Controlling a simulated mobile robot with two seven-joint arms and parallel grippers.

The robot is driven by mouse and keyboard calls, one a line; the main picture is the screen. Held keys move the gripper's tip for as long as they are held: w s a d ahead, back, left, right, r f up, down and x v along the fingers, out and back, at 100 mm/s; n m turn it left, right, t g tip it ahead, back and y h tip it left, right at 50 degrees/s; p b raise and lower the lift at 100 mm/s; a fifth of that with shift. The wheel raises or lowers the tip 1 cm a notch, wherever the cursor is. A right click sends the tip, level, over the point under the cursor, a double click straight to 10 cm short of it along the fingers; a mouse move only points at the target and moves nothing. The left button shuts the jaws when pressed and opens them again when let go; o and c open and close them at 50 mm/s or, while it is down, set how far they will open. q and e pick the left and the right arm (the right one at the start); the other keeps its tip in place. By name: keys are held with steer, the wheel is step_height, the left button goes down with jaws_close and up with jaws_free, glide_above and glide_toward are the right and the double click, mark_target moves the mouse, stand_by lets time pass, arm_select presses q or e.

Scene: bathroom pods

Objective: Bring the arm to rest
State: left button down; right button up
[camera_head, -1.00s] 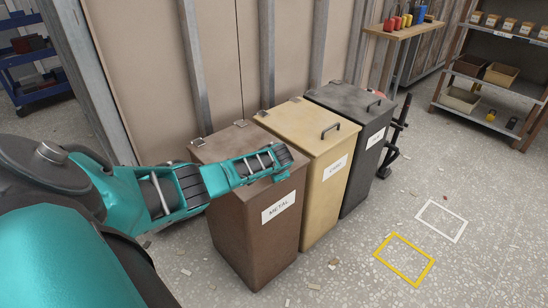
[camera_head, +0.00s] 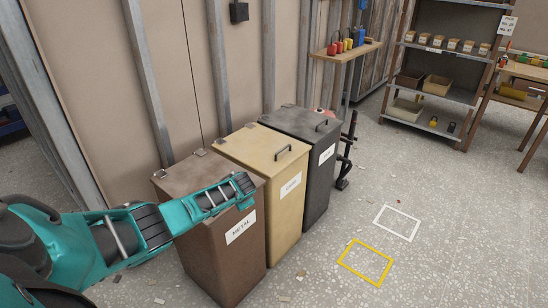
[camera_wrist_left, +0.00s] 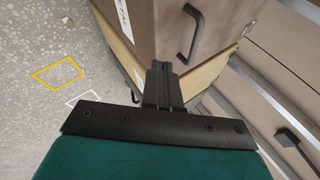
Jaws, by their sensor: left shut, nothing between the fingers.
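My left arm (camera_head: 150,228) comes in from the left in the head view and reaches across in front of the brown METAL bin (camera_head: 225,262). My left gripper itself is not clear in that view. In the left wrist view my left gripper (camera_wrist_left: 160,68) has its two black fingers together, with nothing between them. It points toward the bins. My right gripper is in neither view.
The yellow bin (camera_head: 262,150) and the dark grey bin (camera_head: 300,122) stand beside the METAL bin, lids down. Yellow (camera_head: 366,281) and white (camera_head: 397,237) outlines mark open speckled floor on the right. A shelf rack (camera_head: 440,97) and a small wooden table (camera_head: 345,50) stand behind.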

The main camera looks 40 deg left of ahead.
arm_select(q)
steer(key=s+d+f+m+t+h, duration=0.1)
steer(key=s+d+f+h, duration=0.3)
steer(key=d, duration=0.7)
steer(key=s+d+f+t+h, duration=0.1)
steer(key=s+d+f, duration=0.35)
steer(key=d, duration=0.55)
steer(key=s+d+r+n+t+h, duration=0.1)
steer(key=s+d+r, duration=0.3)
steer(key=s, duration=0.4)
steer(key=s+d+r+n+t+h, duration=0.1)
steer(key=s+d+r+t+h, duration=0.1)
steer(key=s+d+r, duration=0.3)
steer(key=s+d, duration=0.2)
steer(key=shift+s+d+r+n+t, duration=0.15)
steer(key=shift+s+n+t, duration=0.15)
steer(key=shift+s+n, duration=0.1)
